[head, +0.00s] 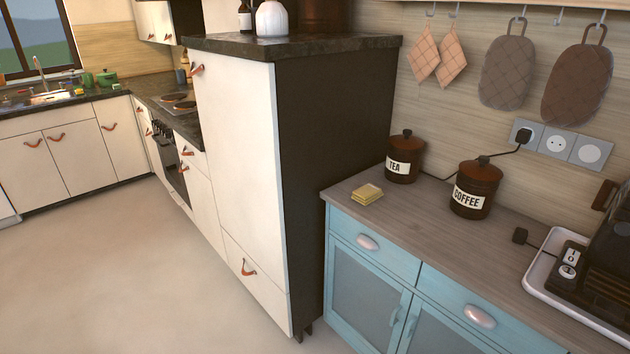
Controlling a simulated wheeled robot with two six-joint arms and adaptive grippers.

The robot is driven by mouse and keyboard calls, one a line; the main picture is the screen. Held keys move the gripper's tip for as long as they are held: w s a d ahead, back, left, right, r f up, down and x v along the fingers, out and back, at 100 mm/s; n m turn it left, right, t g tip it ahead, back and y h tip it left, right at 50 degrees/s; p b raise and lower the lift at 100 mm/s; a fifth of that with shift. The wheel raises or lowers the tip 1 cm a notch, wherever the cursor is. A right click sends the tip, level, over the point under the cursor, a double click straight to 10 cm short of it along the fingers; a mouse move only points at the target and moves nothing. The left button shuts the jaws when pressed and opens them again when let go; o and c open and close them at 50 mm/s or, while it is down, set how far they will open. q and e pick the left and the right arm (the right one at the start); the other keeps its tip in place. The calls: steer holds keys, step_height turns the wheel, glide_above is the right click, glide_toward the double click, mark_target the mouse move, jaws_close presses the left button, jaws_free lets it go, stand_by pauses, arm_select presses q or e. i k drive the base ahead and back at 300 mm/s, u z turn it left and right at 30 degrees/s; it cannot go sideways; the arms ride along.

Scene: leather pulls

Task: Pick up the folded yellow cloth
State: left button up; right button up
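The folded yellow cloth (367,194) lies flat as a small stack on the wooden top of the blue cabinet in the head view. It sits close to the top's left front corner, in front of the tea canister and apart from it. Nothing covers it. Neither of my grippers shows in the head view.
A brown TEA canister (404,158) and a COFFEE canister (476,188) stand on the wooden top (425,225). A coffee machine (605,260) sits on a white tray at right. A tall white cabinet (240,165) rises left of the cloth. The floor (130,270) is clear.

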mark_target(368, 194)
steer(key=u, duration=0.05)
steer(key=i, duration=1)
steer(key=z, duration=0.4)
